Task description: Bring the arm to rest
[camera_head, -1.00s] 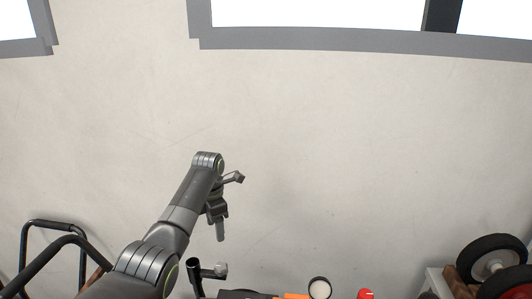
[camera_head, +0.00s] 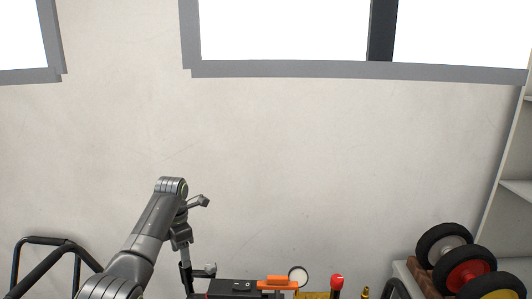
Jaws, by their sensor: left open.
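My left arm (camera_head: 140,238) comes in from the bottom left and reaches up in front of the pale wall. My right gripper is not in view.
A black box (camera_head: 232,287), an orange part (camera_head: 277,283), a white round piece (camera_head: 298,274) and a red-topped item (camera_head: 337,281) line the bottom edge. Wheels (camera_head: 464,273) are stacked at bottom right beside white shelving (camera_head: 512,190). A black tubular frame (camera_head: 45,262) stands at left. The wall area above is clear.

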